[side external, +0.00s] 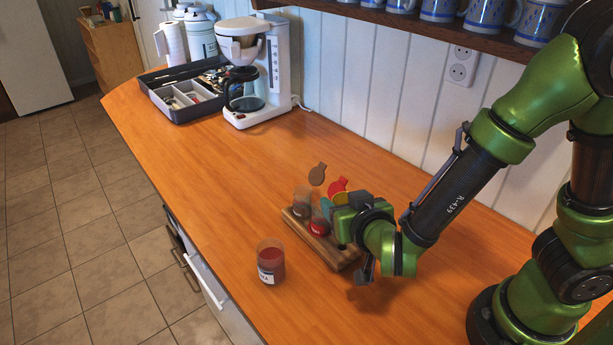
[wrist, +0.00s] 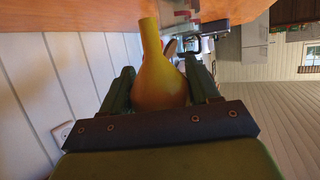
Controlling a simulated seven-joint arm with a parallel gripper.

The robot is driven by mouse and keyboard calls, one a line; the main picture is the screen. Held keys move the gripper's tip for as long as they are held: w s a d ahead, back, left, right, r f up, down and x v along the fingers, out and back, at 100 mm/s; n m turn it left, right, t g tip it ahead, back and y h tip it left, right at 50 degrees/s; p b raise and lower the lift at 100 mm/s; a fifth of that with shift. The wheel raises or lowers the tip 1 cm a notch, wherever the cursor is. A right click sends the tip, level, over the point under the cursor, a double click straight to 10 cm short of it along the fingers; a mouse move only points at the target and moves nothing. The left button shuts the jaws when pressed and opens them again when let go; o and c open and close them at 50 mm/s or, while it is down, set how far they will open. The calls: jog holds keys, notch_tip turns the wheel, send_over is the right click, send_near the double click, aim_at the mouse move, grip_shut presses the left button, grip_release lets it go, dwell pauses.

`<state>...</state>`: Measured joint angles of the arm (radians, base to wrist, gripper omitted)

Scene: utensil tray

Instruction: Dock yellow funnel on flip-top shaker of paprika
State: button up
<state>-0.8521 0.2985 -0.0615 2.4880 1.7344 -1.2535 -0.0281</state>
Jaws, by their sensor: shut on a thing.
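The yellow funnel (wrist: 158,80) is between the two fingers of my gripper (wrist: 160,90) in the wrist view, its narrow spout pointing up in the picture. My gripper (side external: 362,232) is shut on it. In the side view the hand hides most or all of the funnel. A clear jar with red-brown powder and a white label (side external: 271,261), which looks like the paprika shaker, stands upright on the counter, left of and apart from my gripper. Its label is only partly readable.
A wooden rack (side external: 335,258) beside my gripper holds jars, one with red contents (side external: 318,226), partly hidden. Raised brown (side external: 317,174) and red (side external: 338,186) flip lids stand above it. A coffee maker (side external: 251,70) and grey utensil tray (side external: 180,113) stand behind. The counter's left middle is clear.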

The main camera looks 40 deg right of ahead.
jog(key=shift+w+r, duration=0.1)
jog(key=shift+r, duration=0.7)
jog(key=shift+w+r+n+t+y, duration=0.65)
jog(key=shift+w+n+y, duration=1.75)
jog(key=shift+w, duration=0.95)
notch_tip(320, 180, down, 5)
jog(key=shift+f, duration=0.2)
jog(key=shift+s+f, duration=0.15)
jog(key=shift+s+d, duration=0.1)
jog(key=shift+d, duration=0.05)
jog(key=shift+r, duration=0.2)
jog(key=shift+r, duration=0.75)
